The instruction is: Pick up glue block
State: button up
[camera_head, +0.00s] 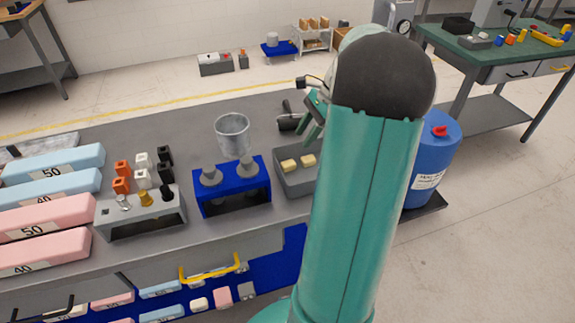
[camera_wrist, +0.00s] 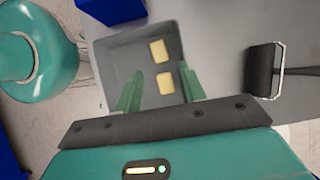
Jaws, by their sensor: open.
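Two pale yellow blocks, which look like the glue blocks, lie apart in a grey open tray (camera_head: 293,183). In the head view one block (camera_head: 289,166) is on the left and the other (camera_head: 308,161) on the right. In the wrist view one block (camera_wrist: 159,51) is farther up and the other (camera_wrist: 165,83) is nearer my fingers, inside the same tray (camera_wrist: 112,50). My gripper (camera_wrist: 160,92) is open and empty above the tray, its green fingers on either side of the nearer block. In the head view my arm partly hides the gripper and the tray's right side.
A black roller (camera_wrist: 261,70) lies right of the tray in the wrist view. In the head view a blue stand (camera_head: 232,190) and a metal cup (camera_head: 232,135) are left of the tray. A blue drum (camera_head: 433,150) stands right of the workbench.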

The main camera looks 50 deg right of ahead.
aim_at(285, 170)
jog(key=x, duration=0.9)
jog(key=shift+s+f, duration=0.15)
jog(key=shift+f, duration=0.3)
jog(key=shift+c, duration=0.4)
jog(key=c, duration=0.7)
